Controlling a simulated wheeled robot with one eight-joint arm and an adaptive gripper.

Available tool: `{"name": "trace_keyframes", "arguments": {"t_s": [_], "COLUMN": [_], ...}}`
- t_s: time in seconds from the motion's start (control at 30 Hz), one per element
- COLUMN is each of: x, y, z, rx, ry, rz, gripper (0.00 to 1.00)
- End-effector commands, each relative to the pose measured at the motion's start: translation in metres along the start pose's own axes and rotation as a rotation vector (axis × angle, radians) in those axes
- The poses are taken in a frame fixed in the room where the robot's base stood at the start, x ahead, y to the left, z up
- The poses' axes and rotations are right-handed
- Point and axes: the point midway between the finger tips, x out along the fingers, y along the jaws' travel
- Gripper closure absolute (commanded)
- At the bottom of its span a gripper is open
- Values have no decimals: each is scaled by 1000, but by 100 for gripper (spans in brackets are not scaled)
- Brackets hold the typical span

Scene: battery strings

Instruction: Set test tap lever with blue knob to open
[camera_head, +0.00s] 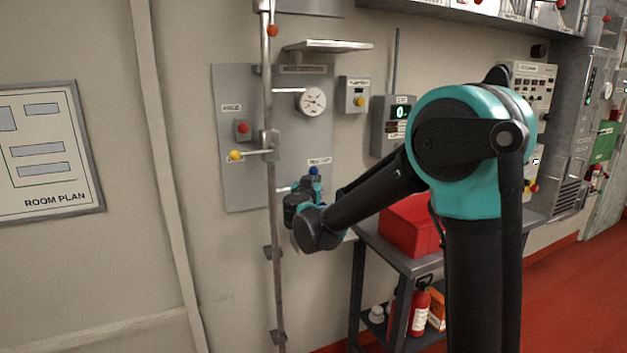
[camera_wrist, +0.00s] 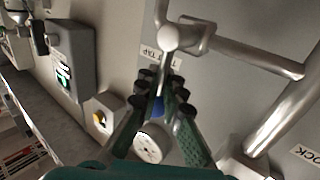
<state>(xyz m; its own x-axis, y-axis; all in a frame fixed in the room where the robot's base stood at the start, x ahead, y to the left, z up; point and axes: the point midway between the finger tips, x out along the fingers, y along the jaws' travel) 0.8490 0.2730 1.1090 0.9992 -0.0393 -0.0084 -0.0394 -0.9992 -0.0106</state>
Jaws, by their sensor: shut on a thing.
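The test tap lever has a blue knob (camera_head: 314,171), seen low on the grey wall panel (camera_head: 240,187) just under a small label in the head view. In the wrist view the blue knob (camera_wrist: 158,106) sits between my fingers, at the end of a short lever from a round metal pivot (camera_wrist: 168,38). My gripper (camera_head: 313,184) is at the knob in the head view. In the wrist view my gripper (camera_wrist: 162,100) is closed around the lever's knob end. The fingers partly hide the lever, and my wrist hides the tap body in the head view.
A vertical pipe (camera_head: 271,200) with a yellow-knobbed lever (camera_head: 235,155) stands left of my gripper. A gauge (camera_head: 312,101) and a yellow-button box (camera_head: 354,96) are above. A bench with a red box (camera_head: 410,225) stands to the right.

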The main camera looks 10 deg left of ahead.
Motion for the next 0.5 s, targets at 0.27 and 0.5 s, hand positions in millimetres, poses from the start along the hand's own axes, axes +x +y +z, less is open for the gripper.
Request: {"name": "trace_keyframes", "arguments": {"t_s": [0.27, 0.5], "x": [4, 10], "y": [5, 14], "z": [-2, -1], "rx": [90, 259], "ry": [-60, -171], "rz": [-1, 0], "gripper": [100, 100]}}
